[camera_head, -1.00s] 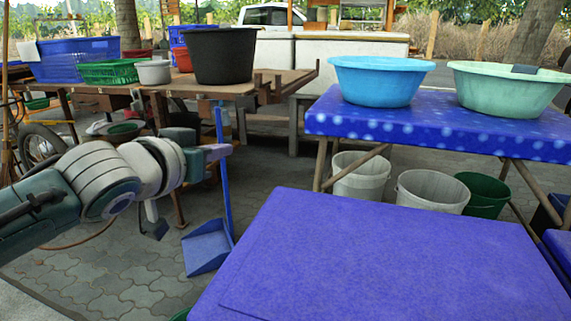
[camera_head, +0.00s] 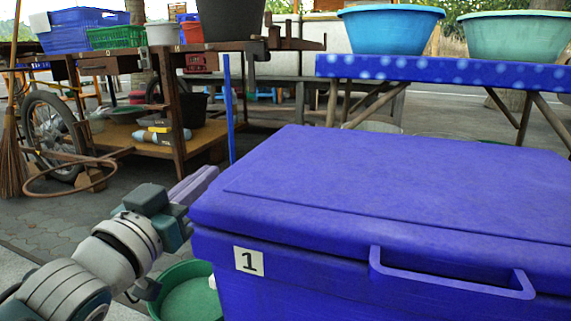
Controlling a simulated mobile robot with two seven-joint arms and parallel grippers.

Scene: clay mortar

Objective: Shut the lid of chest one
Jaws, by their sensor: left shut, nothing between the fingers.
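Chest one (camera_head: 330,290) is a blue box with a white "1" label on its front and fills the lower right. Its flat blue lid (camera_head: 400,185) lies down over the body and looks shut; I cannot tell if a thin gap is left under the rim. A blue bar handle (camera_head: 450,283) is at the front. My left gripper (camera_head: 205,180) is shut and empty, close beside the lid's left edge; I cannot tell if it touches. My right gripper is not in view.
A green basin (camera_head: 187,292) stands on the paving left of the chest, under my left arm. Behind the chest is a table with a blue spotted cloth (camera_head: 440,72) bearing two basins. A wooden cart (camera_head: 190,125) with tubs stands at the back left.

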